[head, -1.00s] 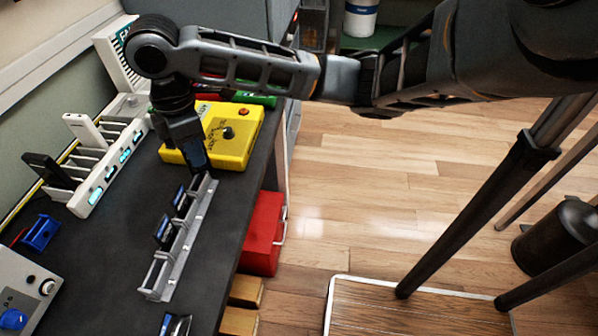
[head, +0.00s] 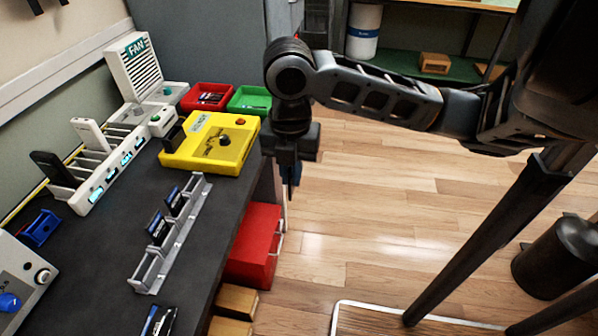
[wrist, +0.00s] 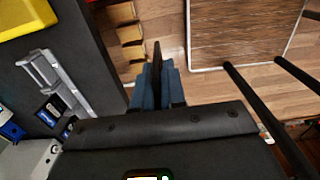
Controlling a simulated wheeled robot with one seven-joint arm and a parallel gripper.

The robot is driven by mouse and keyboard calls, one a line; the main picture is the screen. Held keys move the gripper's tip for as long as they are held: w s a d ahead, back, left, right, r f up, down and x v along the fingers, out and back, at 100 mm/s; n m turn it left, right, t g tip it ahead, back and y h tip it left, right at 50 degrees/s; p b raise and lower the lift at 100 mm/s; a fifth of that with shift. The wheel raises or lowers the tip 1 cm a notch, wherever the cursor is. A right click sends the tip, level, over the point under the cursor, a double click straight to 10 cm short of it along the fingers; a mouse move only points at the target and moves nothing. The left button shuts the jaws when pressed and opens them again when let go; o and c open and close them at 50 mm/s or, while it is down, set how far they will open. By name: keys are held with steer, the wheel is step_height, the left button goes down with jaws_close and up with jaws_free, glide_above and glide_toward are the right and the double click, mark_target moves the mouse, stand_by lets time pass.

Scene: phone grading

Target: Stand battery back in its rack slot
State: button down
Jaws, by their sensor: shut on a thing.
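My gripper (head: 291,188) hangs pointing down past the bench's right edge, over the floor. In the wrist view my gripper (wrist: 157,92) is shut on a thin dark slab, the battery (wrist: 157,58), seen edge-on between its blue fingers. In the head view the battery cannot be told apart from the fingers. The grey rack (head: 180,245) stands on the dark bench, left of my gripper. Two dark batteries (head: 157,228) stand in its middle and far part; slots at the near end look empty. The rack also shows in the wrist view (wrist: 72,90).
The yellow tester (head: 232,150) sits behind the rack. Red (head: 207,92) and green (head: 250,98) bins stand farther back. A white phone rack (head: 100,185) lines the wall. Another dark piece (head: 158,320) lies at the bench's near edge. A red box (head: 255,245) is below the bench edge.

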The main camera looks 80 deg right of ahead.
steer(key=w+p, duration=0.5)
steer(key=w, duration=1.7)
steer(key=shift+w+a+f, duration=0.2)
steer(key=shift+w+a, duration=0.2)
steer(key=shift+f, duration=0.2)
stand_by(0.6)
steer(key=shift+f+b, duration=0.35)
steer(key=shift+b, duration=0.1)
steer(key=shift+f+b, duration=0.95)
steer(key=shift+f, duration=0.7)
steer(key=c, duration=1.1)
jaws_free()
step_height(320, 180, up, 8)
